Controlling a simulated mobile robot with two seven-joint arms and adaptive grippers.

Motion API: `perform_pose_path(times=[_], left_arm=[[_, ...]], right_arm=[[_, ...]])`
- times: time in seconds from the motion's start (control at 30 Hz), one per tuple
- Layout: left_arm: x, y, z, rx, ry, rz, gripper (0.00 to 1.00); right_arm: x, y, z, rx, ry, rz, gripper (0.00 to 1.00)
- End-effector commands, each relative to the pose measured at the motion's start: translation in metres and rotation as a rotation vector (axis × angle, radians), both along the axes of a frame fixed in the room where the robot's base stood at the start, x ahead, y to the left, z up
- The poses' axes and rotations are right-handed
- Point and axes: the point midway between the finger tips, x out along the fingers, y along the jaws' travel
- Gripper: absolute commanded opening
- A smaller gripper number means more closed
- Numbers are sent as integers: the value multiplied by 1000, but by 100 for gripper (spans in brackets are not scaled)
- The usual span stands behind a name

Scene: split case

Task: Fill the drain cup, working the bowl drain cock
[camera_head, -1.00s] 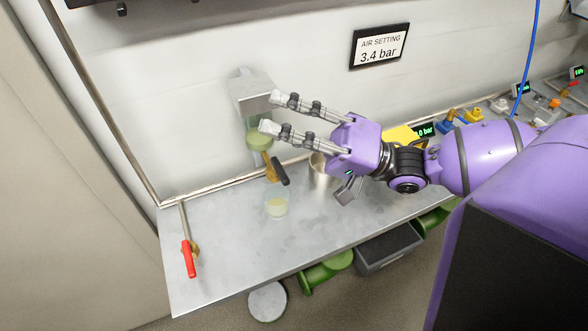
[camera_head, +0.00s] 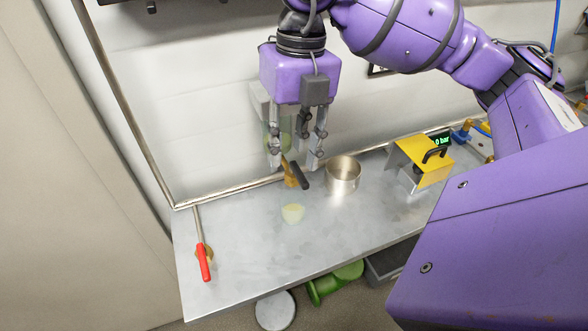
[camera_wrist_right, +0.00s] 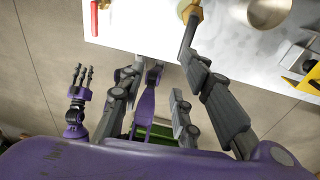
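The bowl drain cock (camera_head: 290,176) is brass with a black lever (camera_head: 301,177), low on the greenish bowl (camera_head: 284,138) at the wall. My right gripper (camera_head: 293,158) points down just above the cock, in front of the bowl, fingers apart. In the right wrist view the lever (camera_wrist_right: 187,38) reaches one finger's tip; contact is unclear. My left gripper (camera_wrist_right: 82,76) shows small in the wrist view, fingers apart and empty. It is outside the head view.
A metal pot (camera_head: 343,174) stands right of the cock. A yellow-covered device (camera_head: 421,160) beside a display reading 0 bar is further right. The front left bench top (camera_head: 245,270) is clear.

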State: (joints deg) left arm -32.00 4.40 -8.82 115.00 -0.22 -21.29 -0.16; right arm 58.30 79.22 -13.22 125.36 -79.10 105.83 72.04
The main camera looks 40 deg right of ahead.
Motion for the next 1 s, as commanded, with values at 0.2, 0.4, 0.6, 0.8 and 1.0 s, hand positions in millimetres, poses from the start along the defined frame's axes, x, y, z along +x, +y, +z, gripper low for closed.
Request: perform_pose_path(times=[0.2, 0.4, 0.6, 0.8, 1.0], left_arm=[[-3, 1, 0, 1, 5, 2, 31], [-5, 1, -1, 1, 8, 2, 31], [-5, 1, 0, 1, 7, 2, 31], [-3, 1, 0, 1, 5, 2, 31], [1, 0, 1, 0, -2, 0, 31]], right_arm=[[9, -30, -7, -124, -36, -13, 31], [7, -29, -37, -122, -30, -9, 31], [8, -29, -66, -120, -34, -10, 31], [8, -29, -79, -122, -37, -10, 31], [8, -29, -80, -121, -37, -9, 31]])
